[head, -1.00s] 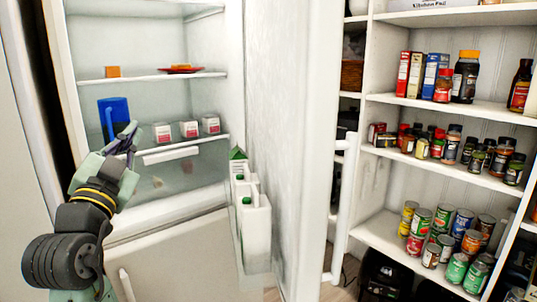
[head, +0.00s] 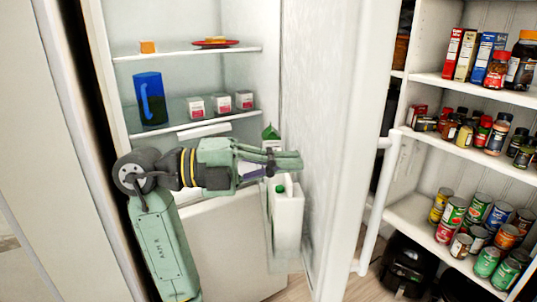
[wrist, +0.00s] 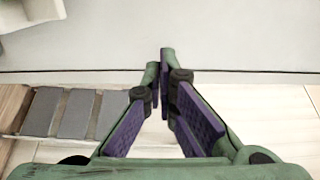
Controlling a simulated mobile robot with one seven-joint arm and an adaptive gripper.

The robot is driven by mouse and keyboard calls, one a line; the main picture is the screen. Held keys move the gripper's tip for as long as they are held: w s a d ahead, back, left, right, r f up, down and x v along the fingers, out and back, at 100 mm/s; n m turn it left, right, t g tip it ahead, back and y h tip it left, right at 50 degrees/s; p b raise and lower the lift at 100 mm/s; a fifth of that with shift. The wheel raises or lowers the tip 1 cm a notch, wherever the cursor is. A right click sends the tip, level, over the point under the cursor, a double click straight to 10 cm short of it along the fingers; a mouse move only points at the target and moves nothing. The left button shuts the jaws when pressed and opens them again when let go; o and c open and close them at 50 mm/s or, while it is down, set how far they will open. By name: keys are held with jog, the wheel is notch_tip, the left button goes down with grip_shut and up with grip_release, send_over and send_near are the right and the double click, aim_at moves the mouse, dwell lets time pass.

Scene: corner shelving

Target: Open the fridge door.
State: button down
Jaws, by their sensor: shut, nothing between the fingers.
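The fridge door (head: 335,120) stands open, its inner face turned left, with a long white handle (head: 380,200) on its outer side. The fridge interior (head: 185,85) shows to the left of the door. My gripper (head: 300,160) points right across the opening, in front of the door's inner face. I cannot tell whether the tips touch the door. In the wrist view my gripper (wrist: 164,60) has its purple-padded fingers drawn together at the tips, with nothing between them. A pale surface (wrist: 230,35) fills the view beyond the tips.
A white jug (head: 286,225) and a green-topped carton (head: 271,133) are in the door's storage, close below and behind my gripper. A blue pitcher (head: 150,98) and small boxes (head: 220,103) stand on a fridge shelf. Pantry shelving (head: 440,215) with cans stands right of the door.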

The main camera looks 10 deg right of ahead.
aim_at(331, 162)
jog(key=d, duration=0.2)
jog(key=d+p, duration=0.1)
jog(key=d, duration=0.1)
jog(key=shift+s+r, duration=0.1)
jog(key=shift+s, duration=0.1)
jog(key=shift+d, duration=0.4)
jog(key=shift+d, duration=0.1)
jog(key=shift+s+d, duration=0.1)
jog(key=shift+d, duration=0.1)
jog(key=w+d+n+t, duration=0.1)
jog(key=d+n+t, duration=0.1)
jog(key=d, duration=1)
jog(key=w+d+n+t+y+b, duration=0.1)
jog(key=d+t, duration=0.3)
jog(key=d, duration=0.8)
jog(key=w+d+n+t+b, duration=0.1)
jog(key=w+d+n+t, duration=0.1)
jog(key=d, duration=0.9)
jog(key=shift+w+d+n+t+y, duration=0.4)
jog(key=shift+n+t, duration=0.3)
jog(key=shift+t, duration=0.1)
jog(key=shift+s+a, duration=0.1)
